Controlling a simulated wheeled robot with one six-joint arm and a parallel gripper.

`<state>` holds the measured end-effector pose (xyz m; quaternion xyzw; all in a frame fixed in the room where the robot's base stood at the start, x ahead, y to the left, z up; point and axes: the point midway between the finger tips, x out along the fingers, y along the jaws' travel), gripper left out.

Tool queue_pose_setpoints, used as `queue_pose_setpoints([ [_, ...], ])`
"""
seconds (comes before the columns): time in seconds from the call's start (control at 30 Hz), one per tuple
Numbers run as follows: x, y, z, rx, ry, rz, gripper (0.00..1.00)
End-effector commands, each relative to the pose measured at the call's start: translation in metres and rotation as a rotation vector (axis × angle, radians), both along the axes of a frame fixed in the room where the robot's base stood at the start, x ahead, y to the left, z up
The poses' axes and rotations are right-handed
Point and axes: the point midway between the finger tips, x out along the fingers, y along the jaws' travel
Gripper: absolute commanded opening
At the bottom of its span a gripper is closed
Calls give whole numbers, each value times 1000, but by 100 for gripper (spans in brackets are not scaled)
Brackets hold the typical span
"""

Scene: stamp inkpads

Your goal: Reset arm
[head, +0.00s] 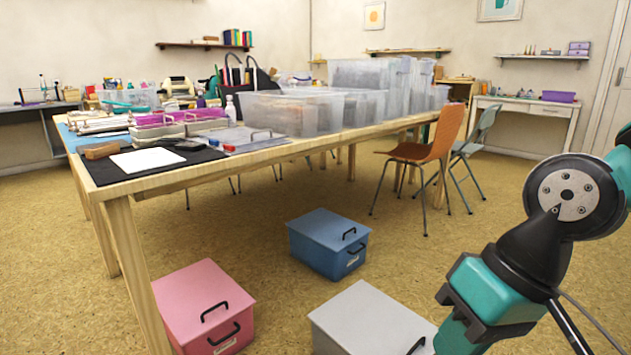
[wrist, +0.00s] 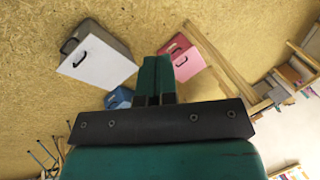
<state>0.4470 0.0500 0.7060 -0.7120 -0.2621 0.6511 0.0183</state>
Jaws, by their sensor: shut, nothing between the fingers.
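My gripper (wrist: 156,78) shows in the wrist view, its two green fingers closed together with nothing between them. In the head view my arm is at the right, folded above the floor, and its fingertips are out of sight. The gripper touches nothing that I can see. In the wrist view the fingers overlap the space between a grey box, a pink box and a blue box, which lie beyond them.
On the floor stand a pink box (head: 203,305), a blue box (head: 328,243) and a grey box (head: 370,322), all lidded. A wooden table (head: 160,182) bears clear bins (head: 291,112), a white sheet (head: 148,160) and stamping supplies. An orange chair (head: 427,150) stands beside it.

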Motion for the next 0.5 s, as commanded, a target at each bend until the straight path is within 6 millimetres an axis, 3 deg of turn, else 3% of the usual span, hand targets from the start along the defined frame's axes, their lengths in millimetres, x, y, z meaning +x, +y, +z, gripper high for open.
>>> queue_pose_setpoints([
  [0.17, -52, -4, 14, -47, -92, 261, 0],
  [0.2, -50, -5, 32, -48, -88, 259, 0],
  [0.5, -48, -5, 107, -46, -84, 249, 0],
])
